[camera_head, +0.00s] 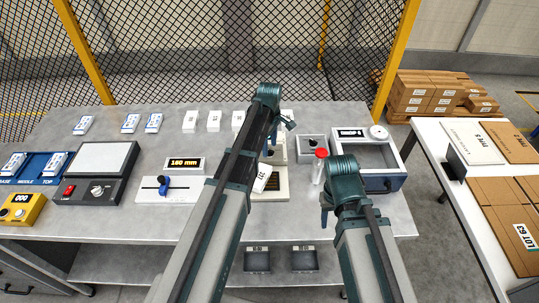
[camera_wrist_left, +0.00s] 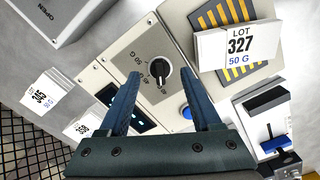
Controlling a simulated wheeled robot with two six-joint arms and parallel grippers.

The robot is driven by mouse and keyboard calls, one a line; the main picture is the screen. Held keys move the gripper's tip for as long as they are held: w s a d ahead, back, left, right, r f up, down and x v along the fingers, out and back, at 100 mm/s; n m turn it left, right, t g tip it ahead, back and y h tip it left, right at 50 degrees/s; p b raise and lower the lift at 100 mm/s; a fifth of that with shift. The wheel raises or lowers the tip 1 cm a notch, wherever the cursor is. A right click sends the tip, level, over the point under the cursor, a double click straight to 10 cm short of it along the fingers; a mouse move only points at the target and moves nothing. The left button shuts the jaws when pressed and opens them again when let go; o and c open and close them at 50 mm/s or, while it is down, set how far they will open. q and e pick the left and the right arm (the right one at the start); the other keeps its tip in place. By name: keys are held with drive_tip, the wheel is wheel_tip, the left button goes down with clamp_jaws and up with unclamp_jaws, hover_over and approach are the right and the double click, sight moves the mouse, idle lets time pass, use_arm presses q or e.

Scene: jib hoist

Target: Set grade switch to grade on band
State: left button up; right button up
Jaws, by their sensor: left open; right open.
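A white pack with a band (camera_wrist_left: 239,43) reads LOT 327, 50 G. My right gripper (camera_head: 326,213) is open and empty.
The pack (camera_head: 263,178) lies tilted on the striped pad. A blue button (camera_wrist_left: 187,112) sits near the knob. A slider unit (camera_head: 172,189) is left. More packs (camera_head: 190,121) stand behind.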

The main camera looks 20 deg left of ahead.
use_arm(q)
drive_tip(key=shift+f+b, duration=0.35)
drive_tip(key=shift+f, duration=0.35)
clamp_jaws()
